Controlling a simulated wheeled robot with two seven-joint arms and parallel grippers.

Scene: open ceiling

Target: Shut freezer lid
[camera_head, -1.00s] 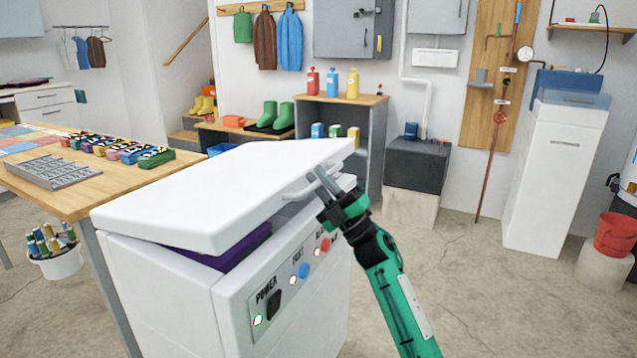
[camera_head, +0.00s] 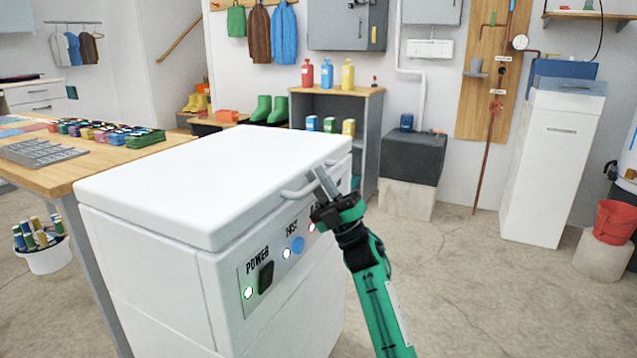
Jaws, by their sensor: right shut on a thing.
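The white chest freezer (camera_head: 150,290) stands in front of me. Its lid (camera_head: 215,180) lies level on the body with only a thin seam showing, and the inside is hidden. A white handle (camera_head: 300,192) sticks out from the lid's front edge. My right gripper (camera_head: 322,180) is shut on the handle, its green and black arm coming up from the bottom right. The front panel has a POWER switch (camera_head: 266,277) and a blue button (camera_head: 298,245). My left gripper is not in view.
A wooden table (camera_head: 60,185) with a grey tray and several coloured items stands left of and behind the freezer. A bucket of rolls (camera_head: 45,260) is under it. A shelf unit (camera_head: 355,110) stands behind.

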